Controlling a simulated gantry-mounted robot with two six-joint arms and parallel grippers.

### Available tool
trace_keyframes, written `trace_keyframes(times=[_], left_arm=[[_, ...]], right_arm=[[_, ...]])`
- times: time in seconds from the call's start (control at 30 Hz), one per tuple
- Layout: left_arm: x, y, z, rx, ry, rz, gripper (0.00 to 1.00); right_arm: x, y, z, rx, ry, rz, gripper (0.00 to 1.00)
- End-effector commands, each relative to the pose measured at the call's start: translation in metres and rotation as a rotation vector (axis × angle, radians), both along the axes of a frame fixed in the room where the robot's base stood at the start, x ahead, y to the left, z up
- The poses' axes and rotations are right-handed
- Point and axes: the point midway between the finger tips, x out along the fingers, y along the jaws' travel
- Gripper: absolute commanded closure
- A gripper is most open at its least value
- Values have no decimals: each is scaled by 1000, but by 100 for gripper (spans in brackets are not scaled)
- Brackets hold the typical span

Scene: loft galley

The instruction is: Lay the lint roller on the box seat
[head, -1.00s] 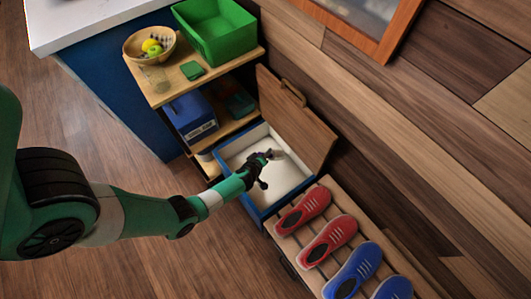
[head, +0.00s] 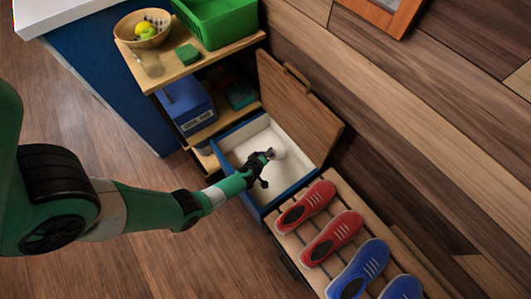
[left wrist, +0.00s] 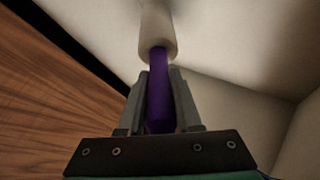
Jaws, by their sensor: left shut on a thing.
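The lint roller has a white roller head (head: 278,153) and a purple handle, clear in the left wrist view (left wrist: 160,98). My left gripper (head: 264,162) is shut on the handle, the roller head pointing away from the fingers. The gripper and roller are over the open box seat (head: 290,191), a blue box with a pale interior. Its wooden lid (head: 300,105) is raised and leans back toward the wall. I cannot tell whether the roller touches the interior. My right gripper is not in view.
A slatted rack with red shoes (head: 308,202) and blue shoes (head: 360,268) adjoins the box on the right. A shelf unit behind left holds a fruit bowl (head: 147,28), a green bin (head: 215,22) and a blue carton (head: 185,106). Open floor lies front left.

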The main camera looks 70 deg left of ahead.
Motion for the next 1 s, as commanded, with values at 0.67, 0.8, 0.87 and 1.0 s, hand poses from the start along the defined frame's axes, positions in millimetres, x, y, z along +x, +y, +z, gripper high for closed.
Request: trace_keyframes(times=[0.67, 0.8, 0.87, 1.0], left_arm=[[-2, -1, -2, -2, 6, 1, 32], [-6, -5, 5, -2, 7, -1, 32], [-10, -10, 13, -2, 7, -2, 32], [-28, -27, 35, -2, 9, -4, 32]], right_arm=[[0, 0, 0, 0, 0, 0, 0], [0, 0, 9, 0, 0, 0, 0], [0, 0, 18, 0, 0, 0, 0], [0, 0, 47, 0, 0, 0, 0]])
